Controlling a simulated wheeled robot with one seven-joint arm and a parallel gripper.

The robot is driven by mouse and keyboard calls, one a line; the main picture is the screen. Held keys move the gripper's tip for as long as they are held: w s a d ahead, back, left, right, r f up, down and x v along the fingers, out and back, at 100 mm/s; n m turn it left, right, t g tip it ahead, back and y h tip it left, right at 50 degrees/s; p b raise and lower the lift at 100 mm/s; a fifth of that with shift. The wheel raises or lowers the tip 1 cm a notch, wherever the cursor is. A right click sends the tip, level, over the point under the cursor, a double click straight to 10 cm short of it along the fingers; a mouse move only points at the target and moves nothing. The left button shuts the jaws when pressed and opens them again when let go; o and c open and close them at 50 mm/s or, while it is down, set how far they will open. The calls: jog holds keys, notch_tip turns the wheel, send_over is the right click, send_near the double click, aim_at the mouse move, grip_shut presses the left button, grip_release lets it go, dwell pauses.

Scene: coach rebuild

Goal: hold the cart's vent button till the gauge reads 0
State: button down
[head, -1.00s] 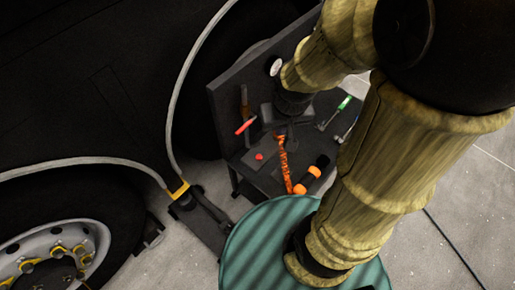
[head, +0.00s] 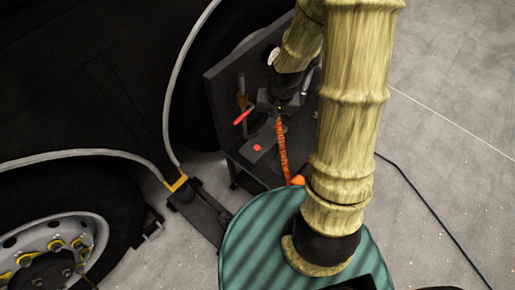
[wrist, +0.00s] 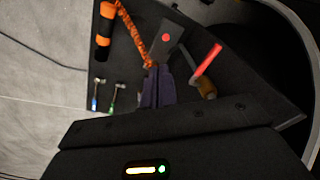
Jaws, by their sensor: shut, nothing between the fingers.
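The cart (head: 222,95) stands beside the dark coach, with a dark upright back panel and a tray. The red vent button (head: 257,148) sits on a grey plate on the tray. In the wrist view the button (wrist: 166,38) shows just beyond my fingertips, apart from them in the picture. My gripper (head: 279,108) is shut and empty above the tray, behind the button in the head view. Its dark fingers (wrist: 155,72) are together in the wrist view. The pale gauge (head: 272,57) at the panel's top is partly covered by my arm; its reading cannot be made out.
A red-handled lever (wrist: 206,60) stands close beside the button. An orange coiled cord (wrist: 130,32) passes near my fingertips. An orange-and-black tool (wrist: 104,25) and two small tools (wrist: 112,97) lie on the tray. A lit display (wrist: 142,170) shows at the bottom.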

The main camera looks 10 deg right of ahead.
jog(key=w+f+m+y+b, duration=0.1)
jog(key=w+f+m+y, duration=0.15)
jog(key=f, duration=0.55)
jog(key=w+f+m+y+b, duration=0.1)
jog(key=w+f+m, duration=0.25)
jog(key=f, duration=0.45)
jog(key=m+t+y+b, duration=0.1)
jog(key=m+t+y, duration=0.2)
jog(key=m+t, duration=0.35)
send_over(260, 148)
notch_tip(260, 148, down, 11)
jog(key=m+g, duration=0.2)
notch_tip(260, 148, down, 8)
jog(key=b, duration=0.6)
jog(key=shift+s+r, duration=0.1)
jog(key=shift+f+b, duration=0.35)
jog(key=shift+f, duration=0.15)
jog(key=shift+a+n, duration=0.1)
jog(key=shift+n, duration=0.15)
jog(key=shift+w, duration=0.2)
